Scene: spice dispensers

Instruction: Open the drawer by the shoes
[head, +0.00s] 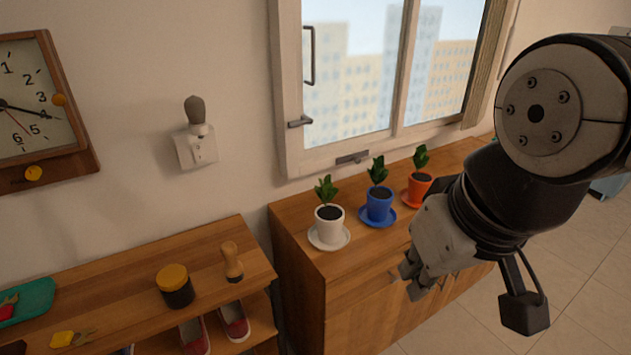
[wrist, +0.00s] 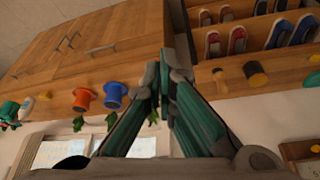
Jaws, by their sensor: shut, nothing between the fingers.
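A wooden cabinet (head: 300,262) stands beside the shoe rack, which holds red shoes (head: 235,322). The cabinet's upper front nearest the shoes, a drawer front (head: 352,296), looks flush in the head view. My gripper (head: 412,284) is in front of this cabinet and hides part of its front and any handle there. In the wrist view, which is upside down, my gripper (wrist: 162,80) has its fingertips together with nothing between them. A bar handle (wrist: 100,48) shows on the cabinet front, left of the fingers and apart from them. Several shoes (wrist: 237,40) show to the right.
White (head: 329,226), blue (head: 379,205) and orange (head: 418,188) plant pots stand on saucers on the cabinet top, close to my arm. A yellow-lidded jar (head: 175,287) and a wooden stamp-like object (head: 232,262) stand on the shoe rack. Tiled floor (head: 570,290) is clear at right.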

